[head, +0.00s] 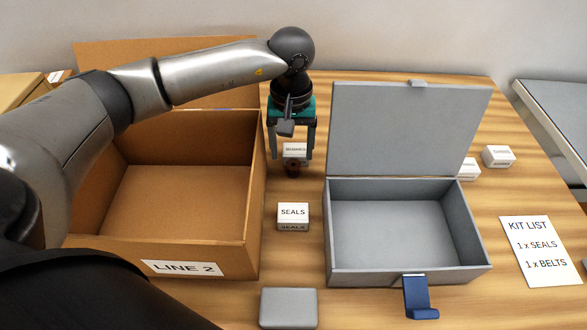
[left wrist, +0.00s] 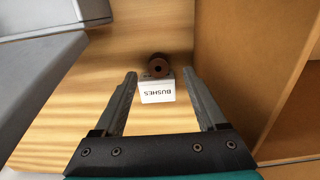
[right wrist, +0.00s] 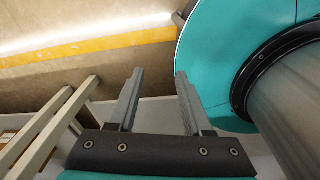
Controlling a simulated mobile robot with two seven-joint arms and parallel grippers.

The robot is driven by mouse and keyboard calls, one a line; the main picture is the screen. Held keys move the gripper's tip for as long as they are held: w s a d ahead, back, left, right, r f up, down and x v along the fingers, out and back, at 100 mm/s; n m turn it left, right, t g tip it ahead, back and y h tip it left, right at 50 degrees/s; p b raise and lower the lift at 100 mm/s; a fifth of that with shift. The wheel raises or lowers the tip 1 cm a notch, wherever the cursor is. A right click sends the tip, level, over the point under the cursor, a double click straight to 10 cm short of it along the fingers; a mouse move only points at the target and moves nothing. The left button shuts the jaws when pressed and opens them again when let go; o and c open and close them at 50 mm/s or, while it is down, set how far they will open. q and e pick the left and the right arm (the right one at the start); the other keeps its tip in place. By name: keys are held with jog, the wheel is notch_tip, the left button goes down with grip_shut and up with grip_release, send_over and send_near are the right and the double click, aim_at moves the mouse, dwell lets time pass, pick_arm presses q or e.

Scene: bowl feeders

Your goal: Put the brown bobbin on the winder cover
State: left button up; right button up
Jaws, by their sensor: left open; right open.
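The brown bobbin (head: 292,171) is small and dark, on the wooden table between the cardboard box and the grey case. It touches or nearly touches a white carton marked BUSHES (head: 295,149). My left gripper (head: 292,157) is open and empty above them, pointing down. In the left wrist view the bobbin (left wrist: 158,66) shows its round end with a dark hole, beyond the BUSHES carton (left wrist: 157,92), which lies between the finger lines. My right gripper (right wrist: 159,72) is open and empty, away from the table. I cannot identify a winder cover for certain.
An open cardboard box marked LINE 2 (head: 183,268) stands left; an open grey case (head: 400,278) with a blue latch stands right. A SEALS carton (head: 293,213) and a grey block (head: 288,307) sit nearer. A kit list (head: 540,251) lies far right.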

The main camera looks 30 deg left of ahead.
aim_at(294, 164)
pick_arm(q)
jog(key=shift+f, duration=0.45)
jog(key=f, duration=0.3)
jog(key=f+b, duration=0.1)
jog(key=shift+w+f, duration=0.3)
pick_arm(e)
jog(key=shift+w+f, duration=0.2)
jog(key=shift+w, duration=0.4)
jog(key=shift+w+f, duration=0.2)
jog(key=shift+w, duration=0.4)
pick_arm(q)
jog(key=shift+c, duration=0.3)
jog(key=shift+r, duration=0.1)
grip_shut()
pick_arm(e)
jog(key=shift+s, duration=0.2)
